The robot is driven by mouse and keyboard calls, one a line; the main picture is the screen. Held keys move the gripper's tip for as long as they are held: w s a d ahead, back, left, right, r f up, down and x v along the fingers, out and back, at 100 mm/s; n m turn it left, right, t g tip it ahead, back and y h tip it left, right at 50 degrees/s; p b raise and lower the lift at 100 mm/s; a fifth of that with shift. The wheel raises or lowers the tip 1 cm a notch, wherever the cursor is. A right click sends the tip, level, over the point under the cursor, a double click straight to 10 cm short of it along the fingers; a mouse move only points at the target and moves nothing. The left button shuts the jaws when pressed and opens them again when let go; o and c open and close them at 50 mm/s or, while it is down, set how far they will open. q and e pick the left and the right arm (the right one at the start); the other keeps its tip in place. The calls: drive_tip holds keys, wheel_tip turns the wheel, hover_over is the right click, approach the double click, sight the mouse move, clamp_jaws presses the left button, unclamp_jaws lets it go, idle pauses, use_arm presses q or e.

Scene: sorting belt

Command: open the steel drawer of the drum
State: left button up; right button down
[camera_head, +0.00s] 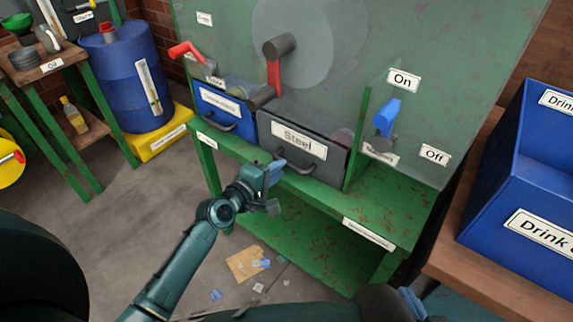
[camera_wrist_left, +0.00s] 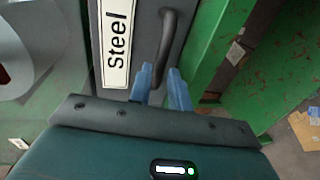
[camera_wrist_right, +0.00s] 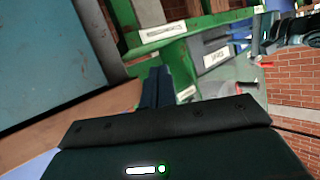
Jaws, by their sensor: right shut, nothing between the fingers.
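The grey steel drawer (camera_head: 332,158) carries a "Steel" label and sits in the green drum machine beside a blue drawer. Its dark curved handle (camera_wrist_left: 171,38) is near my left fingers in the left wrist view. My left gripper (camera_head: 273,177) is at the drawer front by the handle. Its blue fingers (camera_wrist_left: 160,88) are apart, with the handle's near end between them; contact cannot be told. My right gripper (camera_wrist_right: 157,88) is shut and empty, away from the drawer. How far the drawer stands out is hard to tell.
The blue drawer (camera_head: 226,112) is left of the steel one. A red lever (camera_head: 274,75) and a blue lever (camera_head: 386,117) stick out of the drum machine. A blue drink bin (camera_head: 498,185) stands at the right. Scraps (camera_head: 244,264) lie on the floor.

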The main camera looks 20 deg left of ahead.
use_arm(q)
drive_tip(key=shift+b+x, duration=0.3)
drive_tip(key=shift+x, duration=1.85)
clamp_jaws()
